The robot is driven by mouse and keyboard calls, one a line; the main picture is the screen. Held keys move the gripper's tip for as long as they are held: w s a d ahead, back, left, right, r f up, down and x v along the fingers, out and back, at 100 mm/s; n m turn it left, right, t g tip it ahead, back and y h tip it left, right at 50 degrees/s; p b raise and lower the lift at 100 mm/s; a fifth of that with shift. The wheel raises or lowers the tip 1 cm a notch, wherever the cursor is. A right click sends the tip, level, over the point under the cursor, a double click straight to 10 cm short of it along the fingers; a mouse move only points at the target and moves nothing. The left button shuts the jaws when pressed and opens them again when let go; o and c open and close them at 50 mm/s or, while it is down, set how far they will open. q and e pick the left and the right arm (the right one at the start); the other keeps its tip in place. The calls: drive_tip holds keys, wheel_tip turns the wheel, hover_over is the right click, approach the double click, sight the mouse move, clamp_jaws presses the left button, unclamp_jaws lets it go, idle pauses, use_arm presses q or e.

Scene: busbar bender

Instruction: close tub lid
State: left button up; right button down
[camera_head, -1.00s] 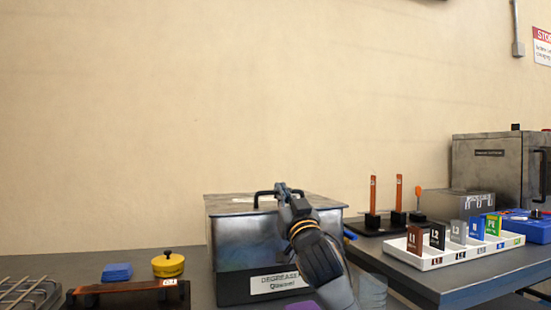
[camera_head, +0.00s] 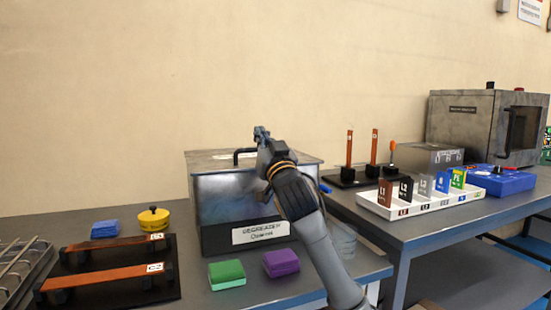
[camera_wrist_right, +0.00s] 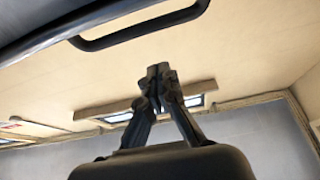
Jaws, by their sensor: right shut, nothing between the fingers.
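The grey metal degreaser tub (camera_head: 225,200) stands on the bench with a white label on its front. Its lid (camera_head: 210,163) lies flat across the top, with a black handle (camera_head: 238,154) partly hidden behind my right gripper. My right gripper (camera_head: 260,132) is shut and empty, just above and to the right of the handle, apart from it as far as I can tell. In the right wrist view the fingertips (camera_wrist_right: 159,73) are together, and a dark handle (camera_wrist_right: 135,30) shows beyond them at the top. My left gripper is not in view.
Green (camera_head: 227,273) and purple (camera_head: 281,263) blocks lie in front of the tub. A yellow pot (camera_head: 153,219), blue pad (camera_head: 105,229) and busbar stand (camera_head: 125,290) are on the left. A white tray of labelled pieces (camera_head: 415,205) stands on the right bench.

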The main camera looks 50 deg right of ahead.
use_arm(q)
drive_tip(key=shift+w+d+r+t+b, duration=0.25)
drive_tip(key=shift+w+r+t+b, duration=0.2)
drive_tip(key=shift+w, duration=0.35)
use_arm(e)
drive_tip(key=v, duration=1)
drive_tip(key=shift+f, duration=0.25)
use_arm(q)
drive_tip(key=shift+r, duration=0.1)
use_arm(e)
drive_tip(key=shift+w+d, duration=0.1)
drive_tip(key=shift+w, duration=0.05)
